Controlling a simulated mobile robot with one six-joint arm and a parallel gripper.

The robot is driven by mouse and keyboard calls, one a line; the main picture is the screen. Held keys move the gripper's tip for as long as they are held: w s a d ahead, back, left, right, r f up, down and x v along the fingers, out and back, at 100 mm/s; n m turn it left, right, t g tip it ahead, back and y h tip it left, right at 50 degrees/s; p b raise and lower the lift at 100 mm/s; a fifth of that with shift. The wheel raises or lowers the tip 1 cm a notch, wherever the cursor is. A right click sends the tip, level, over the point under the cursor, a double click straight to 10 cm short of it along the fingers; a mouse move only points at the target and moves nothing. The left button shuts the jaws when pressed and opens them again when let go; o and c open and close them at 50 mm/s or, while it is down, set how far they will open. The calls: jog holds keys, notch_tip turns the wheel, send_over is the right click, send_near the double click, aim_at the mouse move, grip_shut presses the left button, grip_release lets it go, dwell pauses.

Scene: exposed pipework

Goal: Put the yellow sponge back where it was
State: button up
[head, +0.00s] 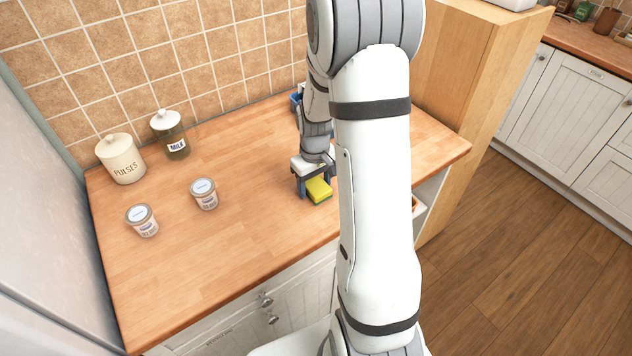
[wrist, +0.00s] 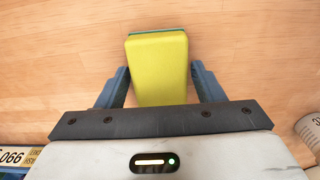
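The yellow sponge (head: 319,190) with a green layer lies on the wooden counter (head: 255,215), near its front edge. My gripper (head: 315,184) is down over it at the counter. In the wrist view the sponge (wrist: 160,60) lies between the two blue fingers of my gripper (wrist: 160,80), its far end reaching past the fingertips. The fingers are apart, with a narrow gap on each side of the sponge. The sponge's near end is hidden by the gripper body. No mark shows where the sponge was before.
Two small labelled jars (head: 204,194) (head: 142,220) stand on the left of the counter. A pulses canister (head: 121,158) and a milk jar (head: 170,134) stand by the tiled wall. A blue object (head: 296,102) is partly hidden behind my arm. The counter's middle is clear.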

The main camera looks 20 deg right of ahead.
aim_at(315, 184)
jog(key=shift+o, duration=0.9)
jog(key=shift+w+r, duration=0.1)
jog(key=shift+r, duration=0.55)
notch_tip(315, 184, up, 11)
jog(key=s+a+r+m+t, duration=0.1)
jog(key=s+a+r, duration=0.2)
jog(key=s, duration=0.6)
jog(key=s+a+r+m+t, duration=0.1)
jog(key=s+a+r, duration=0.3)
jog(key=s, duration=0.5)
jog(key=shift+s+a+r+t+b, duration=0.2)
jog(key=shift+a+t+b, duration=0.3)
jog(key=shift+a, duration=0.6)
